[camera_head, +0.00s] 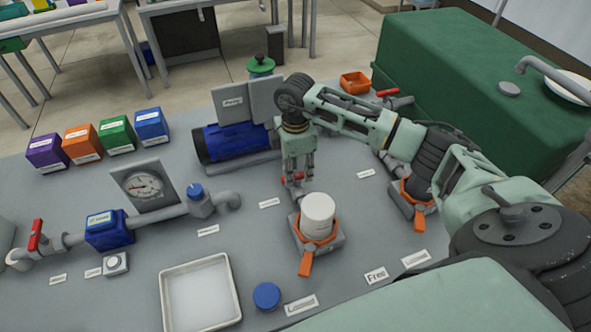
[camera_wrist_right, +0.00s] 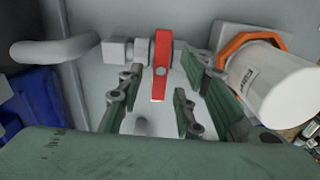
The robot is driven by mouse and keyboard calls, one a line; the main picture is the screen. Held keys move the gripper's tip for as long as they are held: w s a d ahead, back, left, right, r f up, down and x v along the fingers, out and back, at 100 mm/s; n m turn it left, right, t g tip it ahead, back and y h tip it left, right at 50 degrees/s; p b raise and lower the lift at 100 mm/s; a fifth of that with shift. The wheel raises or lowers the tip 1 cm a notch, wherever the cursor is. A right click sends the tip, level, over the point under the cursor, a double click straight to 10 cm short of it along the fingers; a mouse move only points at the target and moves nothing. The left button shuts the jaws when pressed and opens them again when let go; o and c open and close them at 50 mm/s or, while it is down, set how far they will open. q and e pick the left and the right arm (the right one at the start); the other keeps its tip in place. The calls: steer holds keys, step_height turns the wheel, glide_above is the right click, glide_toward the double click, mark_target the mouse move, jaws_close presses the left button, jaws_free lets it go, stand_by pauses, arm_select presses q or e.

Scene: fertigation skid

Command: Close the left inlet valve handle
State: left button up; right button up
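A red valve handle (camera_wrist_right: 161,62) lies between the fingers of my right gripper (camera_wrist_right: 160,88) in the right wrist view. It is set on a grey pipe fitting (camera_wrist_right: 118,50) and runs crosswise to the pipe in that picture. The fingers are spread, with space on both sides of the handle. In the head view my right gripper (camera_head: 298,176) points down over this valve, just behind the white filter (camera_head: 318,214) in its orange collar. A little of the red handle (camera_head: 290,182) shows there beside the fingers. My left gripper is not in view.
Another red handle (camera_head: 388,93) is behind my right arm, and one (camera_head: 36,236) is at the far left. A blue pump (camera_head: 235,142) stands left of my gripper. A white tray (camera_head: 200,294) and blue cap (camera_head: 267,296) lie in front.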

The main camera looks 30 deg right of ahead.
mark_target(295, 175)
step_height(295, 175, up, 11)
steer(key=shift+r, duration=0.15)
stand_by(0.6)
